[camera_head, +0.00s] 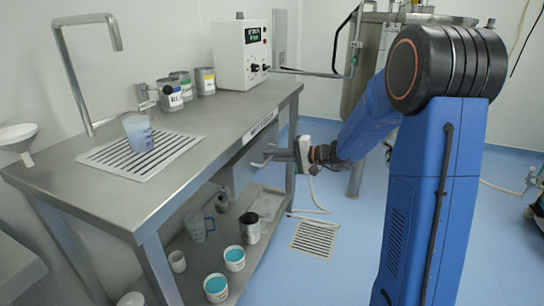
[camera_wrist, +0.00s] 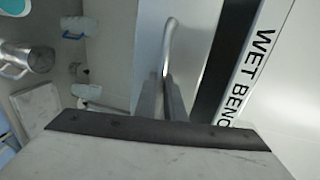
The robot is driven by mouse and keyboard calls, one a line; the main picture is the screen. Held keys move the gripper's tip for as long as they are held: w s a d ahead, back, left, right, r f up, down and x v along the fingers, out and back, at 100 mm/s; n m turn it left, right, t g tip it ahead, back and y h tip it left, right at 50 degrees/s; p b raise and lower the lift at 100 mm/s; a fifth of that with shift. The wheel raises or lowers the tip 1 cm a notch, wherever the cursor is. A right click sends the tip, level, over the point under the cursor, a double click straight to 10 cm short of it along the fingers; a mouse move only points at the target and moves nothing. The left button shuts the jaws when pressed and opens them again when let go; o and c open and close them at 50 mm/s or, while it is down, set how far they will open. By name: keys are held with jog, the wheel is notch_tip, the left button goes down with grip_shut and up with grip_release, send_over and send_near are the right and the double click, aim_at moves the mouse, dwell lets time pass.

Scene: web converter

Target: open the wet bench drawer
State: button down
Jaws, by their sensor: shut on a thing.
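The wet bench (camera_head: 215,115) is a steel table on the left, with a label on its front edge that also shows in the wrist view (camera_wrist: 253,75). Below that edge is the grey drawer front (camera_wrist: 195,40) with a curved metal handle (camera_wrist: 168,40). A dark gap runs between the drawer front and the labelled edge; I cannot tell how far the drawer stands out. My gripper (camera_head: 272,157) is at the bench front, shut on the handle. In the wrist view its fingers (camera_wrist: 162,98) lie around the handle bar. The drawer's inside is hidden.
A lower shelf holds several cups and cans, including a metal can (camera_head: 250,228). A beaker (camera_head: 138,133) stands on the grate on top, with tins behind. A white instrument box (camera_head: 240,53) is at the back. The blue floor has a drain grate (camera_head: 313,238).

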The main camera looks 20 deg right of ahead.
jog(key=f+v, duration=0.3)
jog(key=v, duration=1.1)
jog(key=d+f+v, duration=0.1)
jog(key=f+v, duration=0.2)
jog(key=v, duration=1.1)
jog(key=shift+s+d, duration=0.3)
jog(key=shift+s, duration=0.25)
jog(key=c, duration=1.8)
grip_release()
jog(key=shift+c, duration=0.2)
jog(key=shift+d+r, duration=0.1)
jog(key=v, duration=1.7)
jog(key=shift+s+d, duration=0.1)
